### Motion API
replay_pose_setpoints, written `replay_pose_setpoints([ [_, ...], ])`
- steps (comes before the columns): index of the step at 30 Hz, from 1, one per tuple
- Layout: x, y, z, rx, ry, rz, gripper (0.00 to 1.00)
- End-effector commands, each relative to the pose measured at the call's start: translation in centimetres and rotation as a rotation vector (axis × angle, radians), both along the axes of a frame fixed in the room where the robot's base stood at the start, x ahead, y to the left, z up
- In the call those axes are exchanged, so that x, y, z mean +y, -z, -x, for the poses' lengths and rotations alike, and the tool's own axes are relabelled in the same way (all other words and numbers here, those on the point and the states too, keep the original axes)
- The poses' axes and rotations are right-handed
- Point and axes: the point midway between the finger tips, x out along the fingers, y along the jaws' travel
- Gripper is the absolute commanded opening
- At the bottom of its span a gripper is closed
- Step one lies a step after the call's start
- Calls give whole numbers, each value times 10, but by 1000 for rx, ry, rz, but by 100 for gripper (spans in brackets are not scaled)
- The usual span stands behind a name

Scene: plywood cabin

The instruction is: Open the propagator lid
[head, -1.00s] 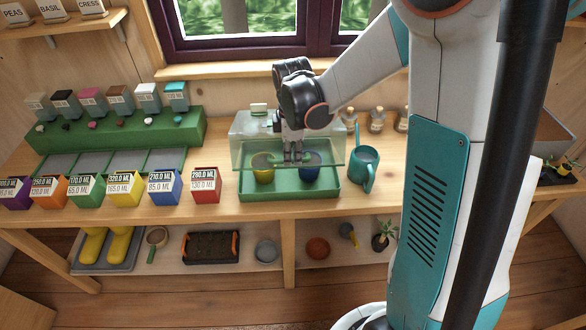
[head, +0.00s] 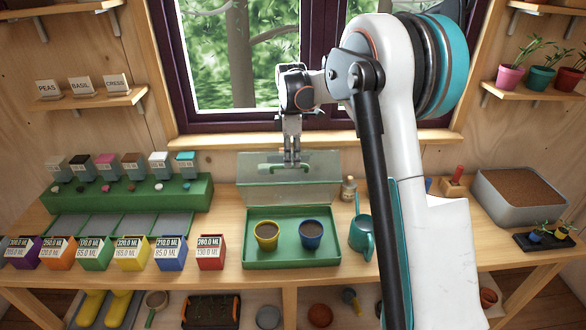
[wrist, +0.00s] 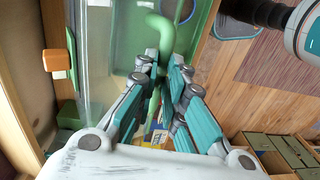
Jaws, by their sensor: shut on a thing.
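The propagator has a green tray (head: 291,261) and a clear lid (head: 318,188) with a green handle (head: 268,169). The lid stands raised, close to upright, at the back edge of the tray, with the tray uncovered in front. My gripper (head: 292,162) points down at the lid and is shut on its handle. In the wrist view my gripper (wrist: 168,72) has its fingers on both sides of the green handle (wrist: 160,27); the finger links hide part of it. A yellow pot (head: 267,236) and a blue pot (head: 311,235) with soil stand in the tray.
A teal watering can (head: 361,238) stands just right of the tray, and a small bottle (head: 349,188) behind it. Several coloured boxes, with a red box (head: 210,253) nearest, stand to the left. The window (head: 250,65) is behind my gripper.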

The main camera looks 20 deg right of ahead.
Motion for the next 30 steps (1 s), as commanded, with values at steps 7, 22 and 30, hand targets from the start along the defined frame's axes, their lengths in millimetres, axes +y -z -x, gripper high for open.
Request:
replay_pose_setpoints([
  [7, -13, 6, -29, 54, 7, -15, 0],
  [22, -18, 4, -44, 109, 7, -33, 0],
  [30, -19, 4, -44, 109, 7, -32, 0],
])
